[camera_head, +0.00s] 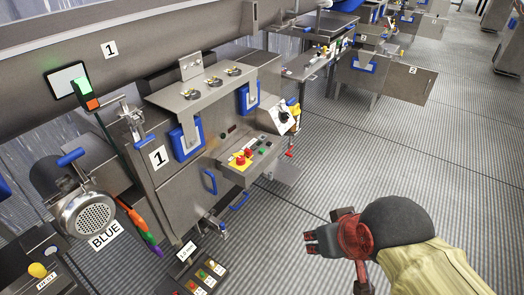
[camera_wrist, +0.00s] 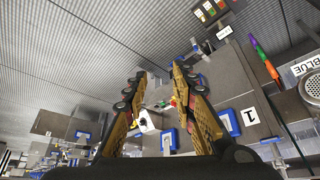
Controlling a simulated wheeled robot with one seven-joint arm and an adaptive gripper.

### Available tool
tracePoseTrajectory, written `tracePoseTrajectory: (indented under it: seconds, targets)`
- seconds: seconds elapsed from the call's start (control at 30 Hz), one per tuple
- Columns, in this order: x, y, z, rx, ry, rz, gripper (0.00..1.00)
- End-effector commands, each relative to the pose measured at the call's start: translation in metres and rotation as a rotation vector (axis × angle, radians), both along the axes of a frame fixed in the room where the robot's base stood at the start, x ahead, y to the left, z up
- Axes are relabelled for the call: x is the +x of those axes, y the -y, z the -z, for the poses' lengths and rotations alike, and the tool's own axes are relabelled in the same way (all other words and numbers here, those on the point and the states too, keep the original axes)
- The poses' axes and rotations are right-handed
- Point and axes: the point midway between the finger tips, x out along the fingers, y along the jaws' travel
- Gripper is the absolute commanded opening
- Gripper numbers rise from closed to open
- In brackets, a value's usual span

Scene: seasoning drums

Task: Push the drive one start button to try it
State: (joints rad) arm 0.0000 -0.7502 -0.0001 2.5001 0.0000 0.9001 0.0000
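My gripper (camera_head: 312,241) is in the lower right of the head view, over the floor and apart from the machine. In the wrist view its two fingers (camera_wrist: 159,74) stand apart with nothing between them. The machine marked 1 carries a grey control box (camera_head: 250,158) with a green button (camera_head: 262,150), a red button and a yellow-and-red knob. A lower button panel (camera_head: 205,276) at the bottom has several small coloured buttons with white labels too small to read. I cannot tell which button is the drive one start. The lower panel also shows in the wrist view (camera_wrist: 209,12).
A slanted white box with a black knob (camera_head: 285,117) stands out beside the control box. Blue handles (camera_head: 209,181) stick out from the machine's front. A machine marked 2 (camera_head: 401,80) stands farther back. The ribbed floor (camera_head: 330,165) between the machine and my gripper is clear.

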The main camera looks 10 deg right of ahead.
Motion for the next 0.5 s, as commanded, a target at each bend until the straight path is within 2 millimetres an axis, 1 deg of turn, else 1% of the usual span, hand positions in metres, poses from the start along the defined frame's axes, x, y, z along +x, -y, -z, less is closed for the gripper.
tracePoseTrajectory:
  seconds: [0.07, 0.4, 0.5]
  targets:
    - [0.0, 0.0, 0.0002, 0.0, 0.0, 0.0, 0.2]
    - [0.0001, 0.0, 0.0002, 0.0, 0.0, 0.0, 0.01]
    - [0.0001, 0.0, 0.0002, 0.0, 0.0, 0.0, 0.0]
